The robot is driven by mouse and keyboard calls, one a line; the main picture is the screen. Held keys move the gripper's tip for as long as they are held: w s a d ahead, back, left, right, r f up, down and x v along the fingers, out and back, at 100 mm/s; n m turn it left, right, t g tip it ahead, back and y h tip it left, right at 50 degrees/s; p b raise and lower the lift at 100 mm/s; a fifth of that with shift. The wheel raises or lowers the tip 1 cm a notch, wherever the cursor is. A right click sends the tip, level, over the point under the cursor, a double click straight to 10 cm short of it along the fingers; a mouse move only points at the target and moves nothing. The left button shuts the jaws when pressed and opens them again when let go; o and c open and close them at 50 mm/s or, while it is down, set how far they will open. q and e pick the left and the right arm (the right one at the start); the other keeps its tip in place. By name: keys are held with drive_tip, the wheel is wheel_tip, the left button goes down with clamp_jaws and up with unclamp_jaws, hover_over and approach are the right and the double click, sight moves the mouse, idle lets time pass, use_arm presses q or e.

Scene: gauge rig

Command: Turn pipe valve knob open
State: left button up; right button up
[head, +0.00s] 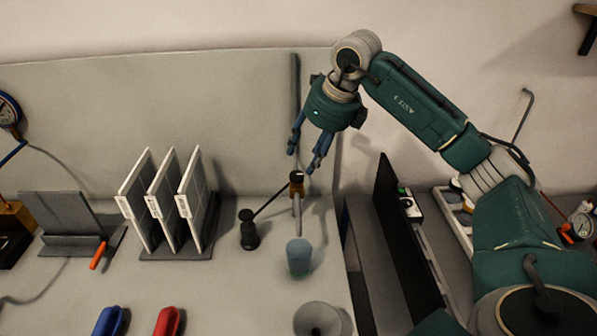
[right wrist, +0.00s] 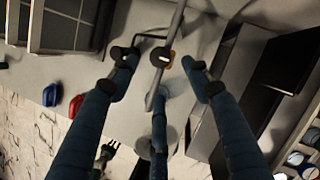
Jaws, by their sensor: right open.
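The pipe valve (head: 297,188) has an orange body and a dark knob on a thin upright pipe, near the back panel. In the right wrist view, the round black knob (right wrist: 162,58) shows a white line across it. My right gripper (head: 306,155) hangs just above the valve in the head view, fingers pointing down and spread. In the right wrist view its open fingers (right wrist: 161,75) stand around the knob, with gaps to it; I see no contact. My left gripper is outside the head view; a small dark pronged shape low in the right wrist view may be it.
A thin rod runs from the valve toward a black post (head: 249,232). A bluish cylinder (head: 299,257) stands in front. White panels in a rack (head: 177,254) stand left. A tall black panel (head: 403,240) stands right. Blue (head: 108,321) and red handles (head: 167,321) lie at the front.

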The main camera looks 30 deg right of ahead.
sight(297, 174)
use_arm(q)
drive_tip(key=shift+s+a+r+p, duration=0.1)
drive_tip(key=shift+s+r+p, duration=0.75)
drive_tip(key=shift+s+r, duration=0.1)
use_arm(e)
drive_tip(key=x, duration=0.8)
drive_tip(key=shift+c, duration=0.5)
drive_tip(key=shift+r, duration=0.1)
drive_tip(key=c, duration=0.9)
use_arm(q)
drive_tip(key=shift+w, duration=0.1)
use_arm(e)
drive_tip(key=shift+r, duration=0.1)
drive_tip(key=shift+c, duration=0.5)
